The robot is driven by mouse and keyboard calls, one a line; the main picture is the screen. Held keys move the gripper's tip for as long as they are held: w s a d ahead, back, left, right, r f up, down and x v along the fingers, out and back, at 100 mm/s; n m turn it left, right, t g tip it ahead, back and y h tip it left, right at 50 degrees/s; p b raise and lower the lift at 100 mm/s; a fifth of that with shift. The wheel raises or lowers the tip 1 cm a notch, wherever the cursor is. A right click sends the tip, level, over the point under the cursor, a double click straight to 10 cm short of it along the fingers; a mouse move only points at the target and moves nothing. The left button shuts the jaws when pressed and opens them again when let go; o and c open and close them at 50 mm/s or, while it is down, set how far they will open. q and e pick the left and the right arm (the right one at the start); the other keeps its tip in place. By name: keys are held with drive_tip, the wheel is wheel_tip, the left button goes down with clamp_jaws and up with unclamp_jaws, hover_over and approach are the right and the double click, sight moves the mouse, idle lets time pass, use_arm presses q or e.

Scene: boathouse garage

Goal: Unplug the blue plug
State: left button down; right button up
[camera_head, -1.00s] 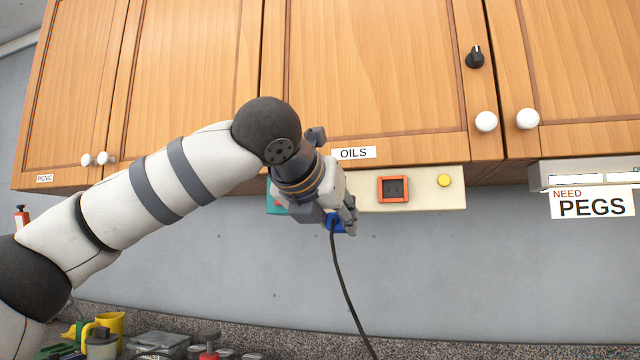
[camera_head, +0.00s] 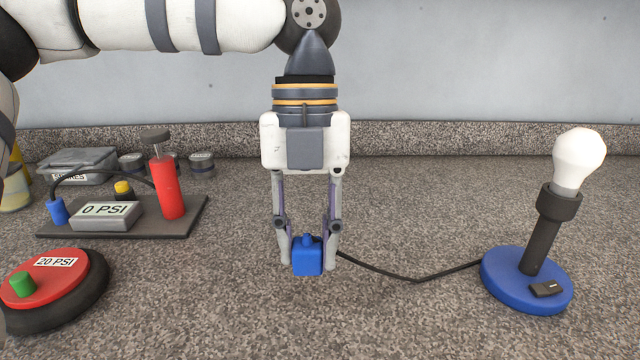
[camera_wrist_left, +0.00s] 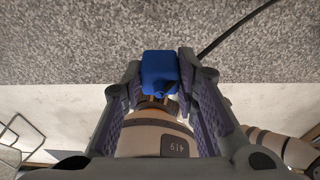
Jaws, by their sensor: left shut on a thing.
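My left gripper (camera_head: 308,250) points down over the speckled counter and is shut on the blue plug (camera_head: 307,262). The plug is between both fingertips, low over the counter; I cannot tell whether it touches the surface. A dark cord (camera_head: 415,279) runs from the plug to a lamp (camera_head: 527,281) with a blue base and white bulb at right. No socket shows in the head view now. My right gripper is not in view.
On the left stand a pump board with a red cylinder (camera_head: 167,187) and a "0 PSI" box (camera_head: 107,215), and a red "20 PSI" disc (camera_head: 52,276). Tins (camera_head: 201,163) sit at the back. The counter (camera_head: 400,220) around the plug is clear.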

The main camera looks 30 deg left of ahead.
sight(309, 274)
use_arm(q)
drive_tip(key=shift+s+f, duration=0.1)
drive_tip(key=shift+s, duration=0.1)
drive_tip(key=shift+d, duration=0.2)
drive_tip(key=shift+f, duration=2.45)
drive_tip(key=shift+f, duration=0.1)
drive_tip(key=shift+f, duration=0.6)
drive_tip(key=shift+f, duration=0.8)
